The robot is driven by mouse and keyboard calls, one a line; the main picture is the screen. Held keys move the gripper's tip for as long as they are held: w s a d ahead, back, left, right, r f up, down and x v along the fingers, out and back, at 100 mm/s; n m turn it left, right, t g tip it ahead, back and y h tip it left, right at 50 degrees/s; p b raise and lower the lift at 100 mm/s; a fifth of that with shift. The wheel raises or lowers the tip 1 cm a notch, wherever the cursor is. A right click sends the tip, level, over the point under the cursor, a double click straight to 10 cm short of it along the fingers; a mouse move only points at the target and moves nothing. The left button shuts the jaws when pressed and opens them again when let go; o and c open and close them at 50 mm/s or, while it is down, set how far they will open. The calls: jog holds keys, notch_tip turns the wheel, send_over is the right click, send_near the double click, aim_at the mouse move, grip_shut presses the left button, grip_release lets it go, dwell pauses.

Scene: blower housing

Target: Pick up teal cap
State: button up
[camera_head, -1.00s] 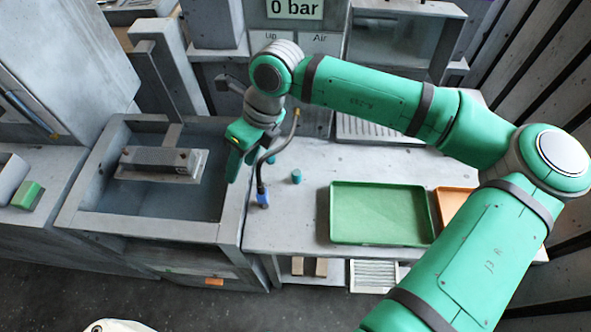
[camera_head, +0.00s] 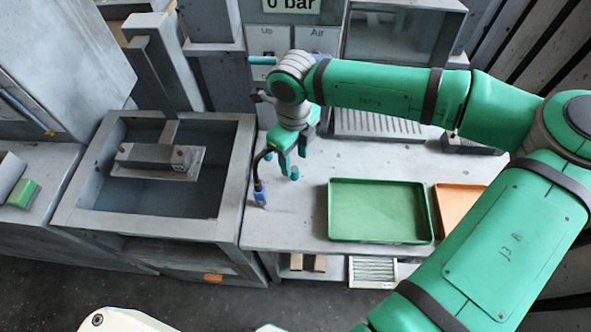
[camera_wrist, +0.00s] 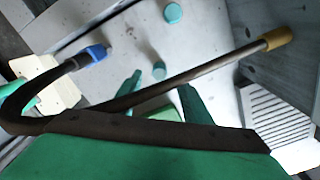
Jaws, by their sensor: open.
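The teal cap (camera_head: 294,173) is a small round piece on the grey worktop, just below my gripper's fingers in the head view. In the wrist view, one small teal round piece (camera_wrist: 159,70) shows between the fingertips and another, larger-looking one (camera_wrist: 172,12) is at the top edge. I cannot tell for certain which is the cap seen from the head. My gripper (camera_head: 292,158) is open and empty, pointing down above the worktop. Its two fingers show in the wrist view (camera_wrist: 160,90), apart from both teal pieces.
A dark curved hose (camera_wrist: 185,75) with a brass tip and a blue base (camera_head: 260,194) crosses close in front of my gripper in the wrist view. A green tray (camera_head: 380,238) and an orange tray (camera_head: 455,200) lie to the right. A sink (camera_head: 75,205) is left.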

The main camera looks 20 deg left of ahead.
aim_at(294, 169)
jog(key=shift+s+f, duration=0.1)
jog(key=shift+f, duration=2.3)
jog(key=shift+c, duration=0.7)
jog(key=c, duration=1)
jog(key=shift+r, duration=0.1)
